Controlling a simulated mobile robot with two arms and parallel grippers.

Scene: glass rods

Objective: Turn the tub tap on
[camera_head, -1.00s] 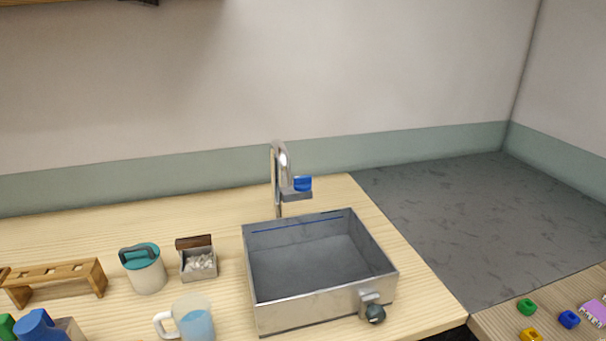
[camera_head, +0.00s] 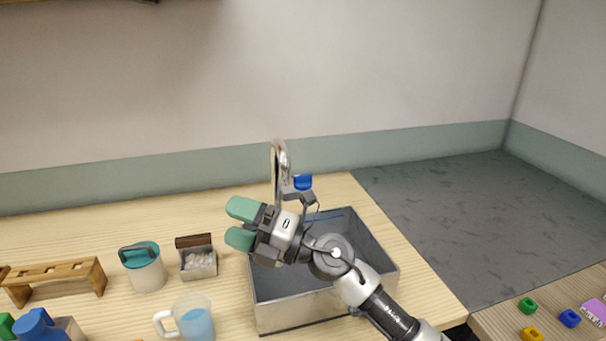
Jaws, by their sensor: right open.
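The tub (camera_head: 290,318) is a grey metal basin on the wooden counter. The tap's curved metal spout (camera_head: 281,160) stands behind it, with a blue handle (camera_head: 303,181) on its right side. My right gripper (camera_head: 241,223) is open, with green fingertips pointing left, above the tub's back left area and to the left of the tap. My right arm covers the tub's middle and part of the tap's lower body. The drain knob at the tub's front right is hidden behind the arm. My left gripper is not in view.
Left of the tub stand a white jar with a teal lid (camera_head: 143,267), a small box of white pieces (camera_head: 198,261), a glass mug of blue liquid (camera_head: 193,320) and a wooden rack (camera_head: 55,276). Small coloured pieces lie at the lower right, including a green one (camera_head: 527,305).

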